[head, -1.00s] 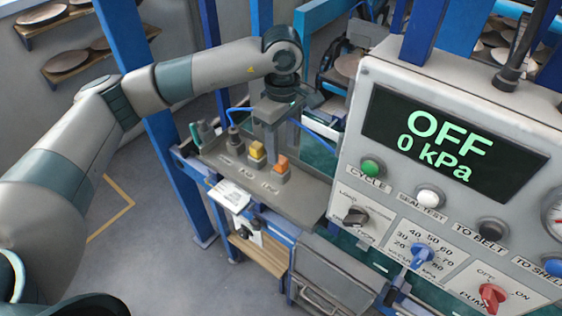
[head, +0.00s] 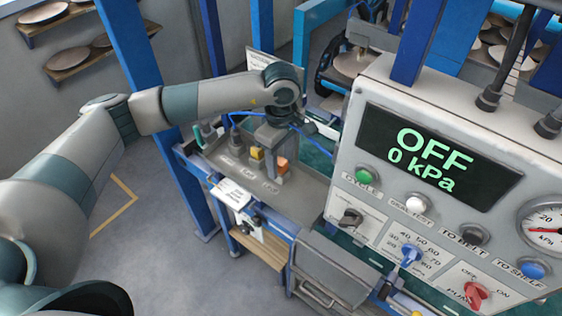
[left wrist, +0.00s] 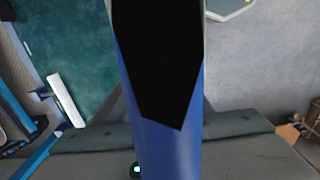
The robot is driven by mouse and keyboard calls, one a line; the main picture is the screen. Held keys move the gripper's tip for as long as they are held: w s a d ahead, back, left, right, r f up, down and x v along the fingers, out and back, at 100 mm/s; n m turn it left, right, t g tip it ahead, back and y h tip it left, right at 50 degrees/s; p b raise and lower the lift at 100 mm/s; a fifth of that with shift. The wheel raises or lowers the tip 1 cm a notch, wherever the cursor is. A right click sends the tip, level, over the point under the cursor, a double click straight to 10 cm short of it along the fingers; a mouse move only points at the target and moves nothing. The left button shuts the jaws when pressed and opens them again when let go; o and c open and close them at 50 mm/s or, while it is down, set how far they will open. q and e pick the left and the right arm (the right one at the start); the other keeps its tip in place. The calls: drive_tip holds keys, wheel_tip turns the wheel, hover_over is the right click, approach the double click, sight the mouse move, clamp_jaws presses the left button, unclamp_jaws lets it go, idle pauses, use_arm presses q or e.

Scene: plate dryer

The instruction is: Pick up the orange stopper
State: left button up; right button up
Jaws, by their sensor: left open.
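The orange stopper (head: 282,164) stands upright in the grey tray (head: 300,192) in the head view, at the right end of a short row. A yellow stopper (head: 257,153) is just left of it. My left gripper (head: 269,157) is open and points down over the row, close to the orange and yellow stoppers. I cannot tell whether it touches either one. In the left wrist view neither stopper can be made out. A blue and black shape (left wrist: 163,100) fills the middle there. My right gripper is out of view.
A control panel (head: 340,160) reading OFF and 0 kPa stands close on the right. A blue upright post (head: 150,90) rises left of the tray. A dark-topped fitting (head: 235,138) stands left of the yellow stopper. A white label card (head: 231,194) is at the tray's front.

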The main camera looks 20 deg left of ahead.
sight(281, 161)
use_arm(q)
drive_tip(key=shift+f, duration=0.1)
drive_tip(key=shift+c, duration=0.7)
drive_tip(key=c, duration=1)
clamp_jaws()
drive_tip(key=shift+r+b, duration=0.45)
wheel_tip(281, 161, up, 8)
drive_tip(key=b, duration=0.4)
drive_tip(key=shift+r, duration=0.1)
drive_tip(key=shift+r+b, duration=0.3)
drive_tip(key=shift+r, duration=0.2)
